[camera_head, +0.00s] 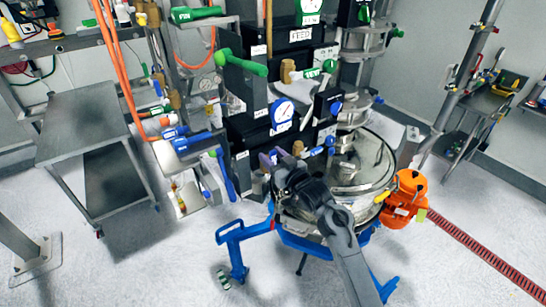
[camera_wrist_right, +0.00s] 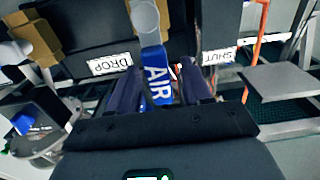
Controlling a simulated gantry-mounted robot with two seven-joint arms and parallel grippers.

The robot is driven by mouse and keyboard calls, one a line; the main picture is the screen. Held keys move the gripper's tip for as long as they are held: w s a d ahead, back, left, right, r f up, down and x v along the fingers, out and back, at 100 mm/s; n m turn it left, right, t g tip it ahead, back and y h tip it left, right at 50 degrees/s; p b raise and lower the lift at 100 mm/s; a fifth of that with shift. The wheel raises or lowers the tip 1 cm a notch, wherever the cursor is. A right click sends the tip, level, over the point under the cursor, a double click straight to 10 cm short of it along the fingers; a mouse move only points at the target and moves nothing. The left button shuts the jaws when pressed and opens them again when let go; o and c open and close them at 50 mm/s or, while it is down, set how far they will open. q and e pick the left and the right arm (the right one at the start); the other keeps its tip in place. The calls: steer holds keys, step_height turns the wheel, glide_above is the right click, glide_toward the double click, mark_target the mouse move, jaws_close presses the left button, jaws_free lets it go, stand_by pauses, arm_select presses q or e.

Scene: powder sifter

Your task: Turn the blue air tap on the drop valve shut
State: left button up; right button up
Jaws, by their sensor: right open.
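The blue air tap (camera_wrist_right: 158,75) shows in the right wrist view as a blue handle marked AIR, below a pale round knob. It lies between the two dark fingers of my right gripper (camera_wrist_right: 160,88), which is open around it. Whether either finger touches it I cannot tell. A DROP label (camera_wrist_right: 110,64) is on the left of the tap and a SHUT label (camera_wrist_right: 219,57) on the right. In the head view my right gripper (camera_head: 273,156) is at the front of the dark valve panel, and it largely hides the tap. My left gripper is not in view.
A brown fitting (camera_wrist_right: 35,38) is left of the DROP label. In the head view a round metal vessel (camera_head: 372,165) stands close right of my gripper, with an orange unit (camera_head: 407,198) beside it. A blue frame (camera_head: 232,237) is below. A grey cart (camera_head: 85,122) stands at left.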

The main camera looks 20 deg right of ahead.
jaws_close()
